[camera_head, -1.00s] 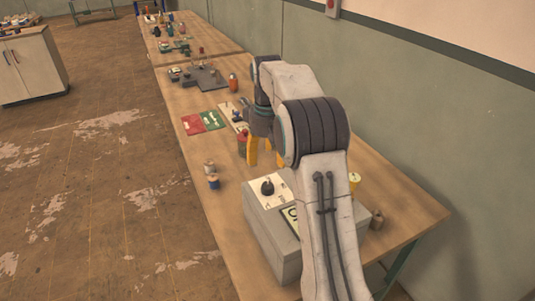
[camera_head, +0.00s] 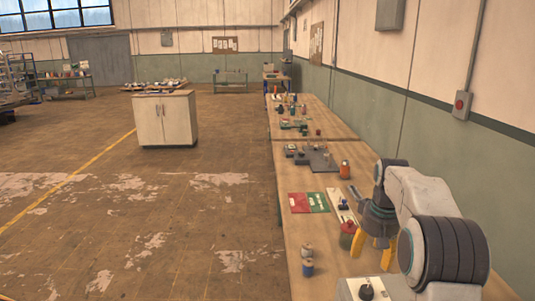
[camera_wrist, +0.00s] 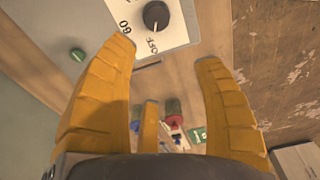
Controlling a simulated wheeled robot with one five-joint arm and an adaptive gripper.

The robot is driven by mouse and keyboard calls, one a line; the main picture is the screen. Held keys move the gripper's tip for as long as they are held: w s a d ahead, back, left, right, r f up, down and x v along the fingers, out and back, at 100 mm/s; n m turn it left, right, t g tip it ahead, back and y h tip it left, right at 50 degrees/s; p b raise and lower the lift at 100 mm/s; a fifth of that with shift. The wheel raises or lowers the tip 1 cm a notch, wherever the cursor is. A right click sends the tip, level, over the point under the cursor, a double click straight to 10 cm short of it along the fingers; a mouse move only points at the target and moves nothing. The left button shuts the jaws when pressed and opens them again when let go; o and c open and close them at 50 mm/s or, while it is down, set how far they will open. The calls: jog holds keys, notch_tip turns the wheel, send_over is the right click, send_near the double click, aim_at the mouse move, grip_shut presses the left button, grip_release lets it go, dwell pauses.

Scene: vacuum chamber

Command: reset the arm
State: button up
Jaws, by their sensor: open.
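My gripper (camera_head: 373,251) has yellow fingers and hangs pointing down over the near part of the long wooden table (camera_head: 325,264). It is open, with nothing between its fingers. In the wrist view the spread fingers of my gripper (camera_wrist: 166,60) frame the edge of a white panel (camera_wrist: 180,35) with a black knob (camera_wrist: 156,15) and the printed words "60" and "OFF". In the head view the knob (camera_head: 366,292) shows at the bottom edge, just in front of my gripper. My arm is bent, and its lower part is cut off by the frame.
Two small cylinders (camera_head: 307,267) stand near the table's left edge. A wall runs along the right; open floor lies left.

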jog(key=shift+m+g, duration=0.3)
jog(key=shift+g, duration=0.2)
jog(key=s+f, duration=0.2)
jog(key=f, duration=0.3)
jog(key=shift+s+a+f, duration=0.15)
jog(key=shift+s+a, duration=0.2)
jog(key=shift+s, duration=0.05)
jog(key=shift+m+g, duration=0.3)
jog(key=s, duration=0.2)
jog(key=s+a+f, duration=0.1)
jog(key=s, duration=0.3)
jog(key=shift+s+a+f, duration=0.15)
jog(key=shift+a+f, duration=0.15)
jog(key=shift+f, duration=0.05)
jog(key=s+a+r+n+t, duration=0.1)
jog(key=s+a+r, duration=0.3)
jog(key=s, duration=0.7)
jog(key=s+a+r+n+t, duration=0.1)
jog(key=s+a+r+t, duration=0.2)
jog(key=s, duration=0.8)
notch_tip(320, 180, up, 2)
jog(key=shift+s+a+r+t, duration=0.15)
jog(key=shift+a+t, duration=0.25)
jog(key=shift+a, duration=0.6)
jog(key=shift+d, duration=0.1)
